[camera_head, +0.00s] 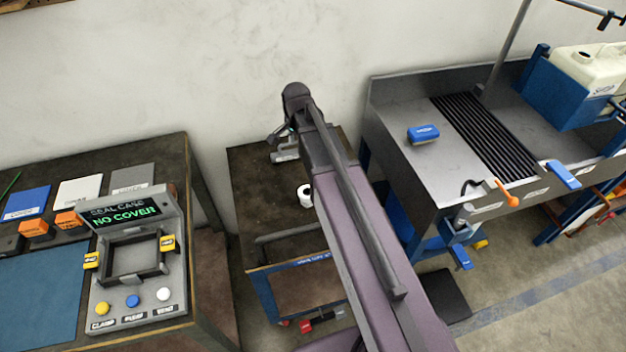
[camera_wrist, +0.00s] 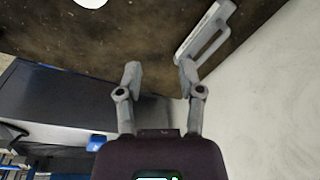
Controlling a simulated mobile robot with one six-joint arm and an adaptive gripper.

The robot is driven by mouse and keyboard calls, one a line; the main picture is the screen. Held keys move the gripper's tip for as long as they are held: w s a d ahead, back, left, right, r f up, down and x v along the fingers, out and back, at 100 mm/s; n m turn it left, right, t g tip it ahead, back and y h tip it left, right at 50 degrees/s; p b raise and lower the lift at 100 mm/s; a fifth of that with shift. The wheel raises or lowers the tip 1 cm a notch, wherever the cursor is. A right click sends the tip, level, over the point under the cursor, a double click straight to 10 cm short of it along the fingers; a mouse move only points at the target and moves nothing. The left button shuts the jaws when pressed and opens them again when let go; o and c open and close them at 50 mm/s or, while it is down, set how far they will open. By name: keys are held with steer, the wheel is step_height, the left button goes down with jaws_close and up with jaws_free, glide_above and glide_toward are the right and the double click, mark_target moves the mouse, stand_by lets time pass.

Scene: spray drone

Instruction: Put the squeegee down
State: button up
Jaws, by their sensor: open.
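My gripper (camera_wrist: 159,76) is open, with its two fingers apart and nothing between them. In the head view it (camera_head: 284,134) is mostly hidden behind the arm, over the back of the dark cart top (camera_head: 255,185). A pale grey tool with a long loop handle, which looks like the squeegee (camera_wrist: 205,34), lies on the brown surface just beyond the right fingertip in the wrist view. It also shows in the head view (camera_head: 286,154), partly covered by my arm. I cannot tell whether the fingertip touches it.
A white roll (camera_head: 305,195) stands on the cart, also partly visible in the wrist view (camera_wrist: 90,2). The wall (camera_head: 200,70) is close behind. A steel bench (camera_head: 400,160) with a blue block (camera_head: 423,134) stands right; a workbench with a "NO COVER" fixture (camera_head: 135,255) stands left.

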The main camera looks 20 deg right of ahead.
steer(key=s+n+g, duration=0.1)
steer(key=s+n, duration=1)
steer(key=s, duration=0.5)
steer(key=shift+s+d, duration=0.25)
stand_by(0.4)
steer(key=shift+o, duration=0.6)
steer(key=w+r+n+t+p, duration=0.1)
steer(key=w+n, duration=1.7)
steer(key=w, duration=0.7)
steer(key=shift+a+r+t, duration=0.35)
steer(key=shift+a+t, duration=0.05)
steer(key=shift+a, duration=0.05)
steer(key=shift+f, duration=0.1)
step_height(320, 180, down, 8)
steer(key=w+b, duration=0.1)
steer(key=b, duration=0.7)
steer(key=shift+w+f, duration=0.15)
steer(key=shift+w, duration=0.2)
